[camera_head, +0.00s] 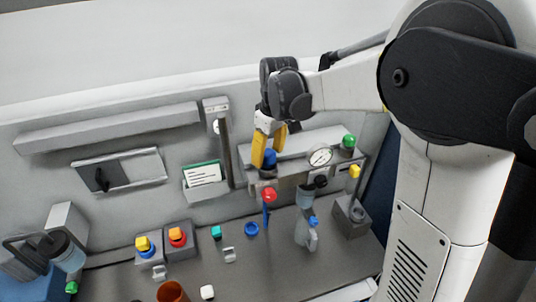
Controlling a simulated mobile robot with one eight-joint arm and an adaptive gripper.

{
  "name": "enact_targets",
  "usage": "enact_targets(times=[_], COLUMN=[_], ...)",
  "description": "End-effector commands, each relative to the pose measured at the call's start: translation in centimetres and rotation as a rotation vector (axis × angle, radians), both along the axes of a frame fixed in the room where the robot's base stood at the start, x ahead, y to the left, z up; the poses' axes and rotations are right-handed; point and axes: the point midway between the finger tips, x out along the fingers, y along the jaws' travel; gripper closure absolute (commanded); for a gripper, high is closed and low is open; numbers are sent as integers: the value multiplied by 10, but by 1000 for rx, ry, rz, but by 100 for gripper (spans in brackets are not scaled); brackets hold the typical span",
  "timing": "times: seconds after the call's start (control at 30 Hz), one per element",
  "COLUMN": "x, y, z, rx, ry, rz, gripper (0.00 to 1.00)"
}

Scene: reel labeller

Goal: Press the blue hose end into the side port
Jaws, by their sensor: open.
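My gripper (268,152), with yellow fingers, points down at the grey rail unit on the back wall. It is open. A blue cap-like part (270,158) shows at its fingertips; I cannot tell whether they touch it. Below, a thin blue upright piece (266,215) stands under a red knob (269,195). A blue ring (251,229) lies on the bench, and a clear bottle (306,236) has a blue fitting (313,221). I cannot tell which blue part is the hose end. The side port cannot be made out.
A round gauge (319,156) and a green knob (348,142) sit right of my gripper. A yellow button box (145,251) and an orange button box (178,240) stand on the bench. A red-brown cup (172,291) is at the front. A vertical post (226,150) stands left of my gripper.

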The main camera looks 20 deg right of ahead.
Motion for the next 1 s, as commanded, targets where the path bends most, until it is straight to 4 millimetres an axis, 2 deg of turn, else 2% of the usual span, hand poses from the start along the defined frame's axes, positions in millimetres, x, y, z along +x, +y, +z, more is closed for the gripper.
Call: enact_targets(times=[0.17, 0.3, 0.5, 0.7, 1.0], x=[-3, -7, -11, -12, -13], y=[-2, -4, -6, -7, -7], z=[29, 61, 99, 115, 116], rx=[0, 0, 0, 0, 0], ry=[0, 0, 0, 0, 0], rz=[-1, -1, 0, 0, 0], gripper=[42, 42, 42, 42, 42])
